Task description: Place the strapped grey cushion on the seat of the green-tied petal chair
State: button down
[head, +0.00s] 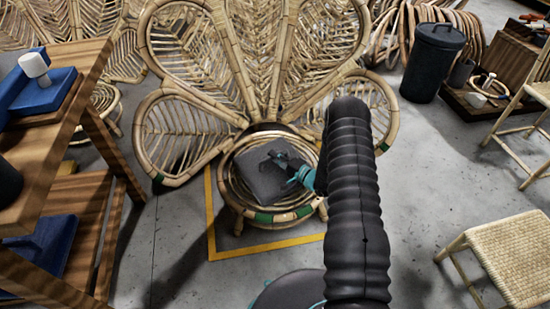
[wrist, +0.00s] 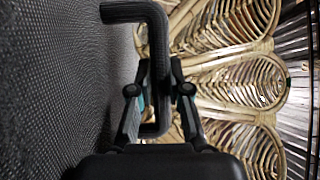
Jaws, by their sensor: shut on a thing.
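The grey cushion (head: 262,183) appears over the round seat of the petal chair (head: 234,212) in the head view. Green ties (head: 264,217) show on the chair's front rim. My gripper (head: 284,160) is at the cushion's upper right side. In the wrist view, my gripper (wrist: 161,80) is shut on the dark strap (wrist: 130,12), which stands out from the cushion. The cushion's woven face (wrist: 55,90) fills the left of that view. I cannot tell whether the cushion touches the seat. My arm hides part of the chair's right side.
A yellow floor line (head: 265,247) runs around the chair's front. A wooden workbench (head: 60,125) with blue items stands at left. A dark bin (head: 431,62) stands at upper right, and a woven stool (head: 505,250) at lower right. Grey floor is open to the right.

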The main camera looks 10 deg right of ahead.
jog(key=shift+f, duration=0.1)
jog(key=c, duration=1.1)
grip_release()
